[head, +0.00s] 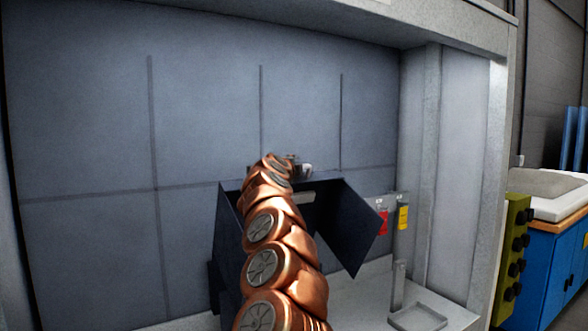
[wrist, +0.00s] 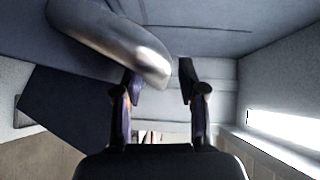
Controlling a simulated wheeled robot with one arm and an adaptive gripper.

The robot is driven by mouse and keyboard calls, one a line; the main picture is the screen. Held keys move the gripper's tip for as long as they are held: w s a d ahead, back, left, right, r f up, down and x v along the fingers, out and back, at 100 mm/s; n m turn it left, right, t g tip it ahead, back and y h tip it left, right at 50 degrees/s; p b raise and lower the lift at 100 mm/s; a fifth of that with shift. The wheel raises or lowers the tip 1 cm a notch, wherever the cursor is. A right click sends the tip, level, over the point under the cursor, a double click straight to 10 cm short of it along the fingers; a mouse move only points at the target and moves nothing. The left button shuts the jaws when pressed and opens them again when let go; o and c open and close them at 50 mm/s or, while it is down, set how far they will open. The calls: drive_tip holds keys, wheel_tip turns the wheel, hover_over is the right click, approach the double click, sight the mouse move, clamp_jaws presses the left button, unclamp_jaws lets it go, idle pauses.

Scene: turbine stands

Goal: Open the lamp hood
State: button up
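A dark blue box (head: 228,240) stands in the bay in the head view, with an angled dark panel (head: 352,222) on its right side. I cannot tell for sure which part is the lamp hood. My gripper (head: 292,166) is at the box's top back edge, small and partly hidden by my copper arm. In the wrist view my gripper (wrist: 160,82) has its two fingers apart. A rounded silvery bar (wrist: 105,38) comes in from the upper left and ends at the left finger. A gap shows between it and the right finger. Whether it touches the left finger is unclear.
A red tag (head: 383,222) and a yellow tag (head: 403,217) hang right of the box. A shallow tray (head: 418,318) lies at the front right. A blue cabinet (head: 556,270) stands outside the bay. The panelled back wall (head: 80,110) is close behind my gripper.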

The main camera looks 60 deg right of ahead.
drive_tip(key=shift+s+a, duration=0.1)
drive_tip(key=shift+a, duration=0.1)
drive_tip(key=v, duration=1.1)
drive_tip(key=shift+a, duration=0.3)
idle(0.5)
drive_tip(key=shift+s+r, duration=0.1)
idle(0.4)
